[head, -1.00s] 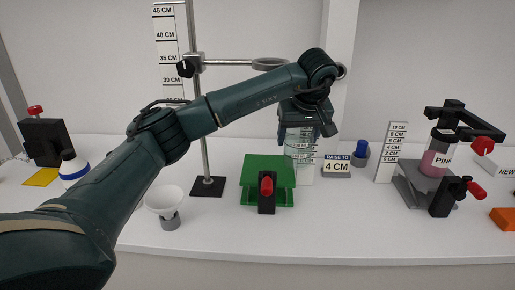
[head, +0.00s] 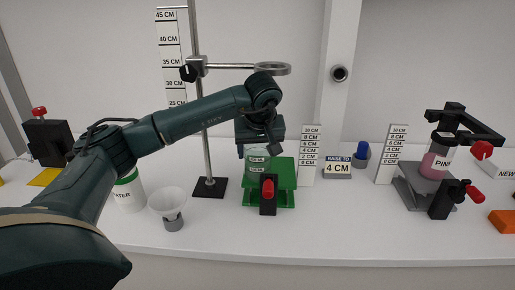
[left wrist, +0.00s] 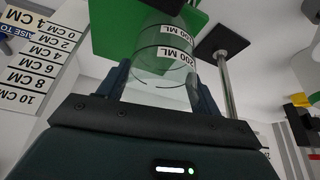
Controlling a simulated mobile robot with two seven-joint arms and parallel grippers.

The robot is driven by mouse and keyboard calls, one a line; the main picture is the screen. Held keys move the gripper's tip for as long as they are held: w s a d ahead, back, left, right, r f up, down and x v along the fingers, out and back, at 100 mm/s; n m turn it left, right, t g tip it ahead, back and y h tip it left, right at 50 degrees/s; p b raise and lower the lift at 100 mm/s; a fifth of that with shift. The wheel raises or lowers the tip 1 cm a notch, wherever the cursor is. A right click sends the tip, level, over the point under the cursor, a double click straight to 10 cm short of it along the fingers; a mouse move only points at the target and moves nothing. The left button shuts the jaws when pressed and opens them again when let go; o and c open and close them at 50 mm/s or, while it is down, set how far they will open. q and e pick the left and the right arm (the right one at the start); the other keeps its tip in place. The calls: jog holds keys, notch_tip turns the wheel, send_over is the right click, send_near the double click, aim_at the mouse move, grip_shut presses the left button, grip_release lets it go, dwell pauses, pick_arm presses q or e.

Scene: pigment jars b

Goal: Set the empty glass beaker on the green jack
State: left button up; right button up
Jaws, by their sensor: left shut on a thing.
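The clear, empty glass beaker (head: 256,162) is upright in my left gripper (head: 259,146), which is shut on its sides. In the left wrist view the beaker (left wrist: 163,58) shows its 200 ML marks between the two fingers (left wrist: 161,88). The green jack (head: 284,172) stands mid-table, with a black block and red knob on its front. The beaker overlaps the left part of the green top plate in the head view. The plate (left wrist: 115,32) also shows past the beaker in the left wrist view. I cannot tell whether the beaker's base touches it. My right gripper is not in view.
A ring stand (head: 206,125) rises just left of the jack, its ring above my wrist. A height scale (head: 310,155) and a "RAISE TO 4 CM" sign (head: 338,168) stand right of it. A white funnel (head: 168,202) is front left. A grey jack (head: 412,185) holds a pink jar.

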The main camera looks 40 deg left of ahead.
aim_at(260, 172)
pick_arm(q)
jog(key=o, duration=1)
jog(key=shift+f, duration=0.15)
jog(key=shift+o, duration=0.2)
jog(key=shift+r, duration=0.35)
jog(key=v, duration=1.1)
jog(key=shift+d+r, duration=0.2)
jog(key=shift+r, duration=0.15)
jog(key=shift+s, duration=0.1)
jog(key=shift+f, duration=0.1)
